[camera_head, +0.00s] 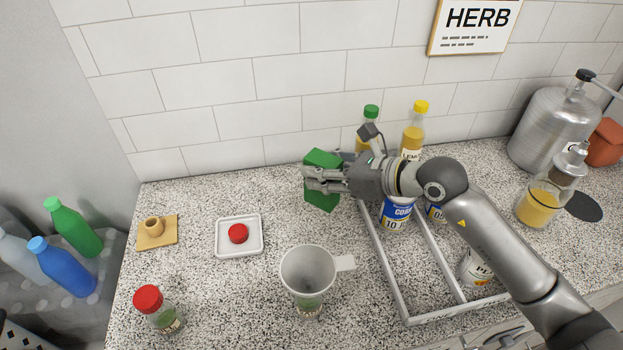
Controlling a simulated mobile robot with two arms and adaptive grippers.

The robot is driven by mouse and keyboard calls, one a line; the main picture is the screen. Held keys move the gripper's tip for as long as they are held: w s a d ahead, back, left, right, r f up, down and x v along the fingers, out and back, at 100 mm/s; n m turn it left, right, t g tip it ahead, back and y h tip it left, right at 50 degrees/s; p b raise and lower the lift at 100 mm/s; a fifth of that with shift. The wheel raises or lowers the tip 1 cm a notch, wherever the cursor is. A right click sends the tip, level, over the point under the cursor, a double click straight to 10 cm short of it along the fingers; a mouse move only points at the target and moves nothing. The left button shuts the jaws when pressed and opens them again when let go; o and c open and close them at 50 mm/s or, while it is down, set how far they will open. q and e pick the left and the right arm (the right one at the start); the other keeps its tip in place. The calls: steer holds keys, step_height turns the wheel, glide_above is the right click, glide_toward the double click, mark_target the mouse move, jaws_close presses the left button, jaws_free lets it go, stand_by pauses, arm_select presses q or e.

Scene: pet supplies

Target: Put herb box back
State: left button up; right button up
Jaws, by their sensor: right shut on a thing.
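The green herb box (322,198) is held in the upper middle of the head view. My right gripper (318,179) is shut on it, with the fingers across its middle. The box looks tilted and is near the upper left corner of a white divided tray (391,279). I cannot tell how high it is above the counter. The HERB sign (474,22) is on the tiled wall at the upper right. My left gripper is not in view.
Cans (396,217) stand in the tray, and bottles (413,130) stand behind my right gripper. A metal dispenser (549,125) stands far right.

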steer(key=shift+w+a+f, duration=0.25)
steer(key=shift+a+f, duration=0.1)
steer(key=shift+f, duration=0.1)
steer(key=shift+w+a+f, duration=0.25)
steer(key=shift+a+f, duration=0.05)
steer(key=shift+f, duration=0.15)
steer(key=shift+w+a+f, duration=0.1)
steer(key=shift+w+f, duration=0.05)
steer(key=shift+f, duration=0.1)
steer(key=f, duration=0.1)
steer(key=f+p, duration=0.1)
steer(key=f, duration=0.1)
steer(key=shift+w+a+f, duration=0.1)
steer(key=shift+w+a, duration=0.1)
steer(key=shift+a, duration=0.15)
steer(key=shift+f+p, duration=0.3)
steer(key=shift+f, duration=0.05)
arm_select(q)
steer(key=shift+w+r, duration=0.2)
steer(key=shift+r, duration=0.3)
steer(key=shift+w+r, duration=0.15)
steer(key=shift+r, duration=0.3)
arm_select(e)
steer(key=o, duration=1.1)
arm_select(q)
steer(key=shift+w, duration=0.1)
arm_select(e)
steer(key=shift+o, duration=0.2)
steer(key=shift+d, duration=0.1)
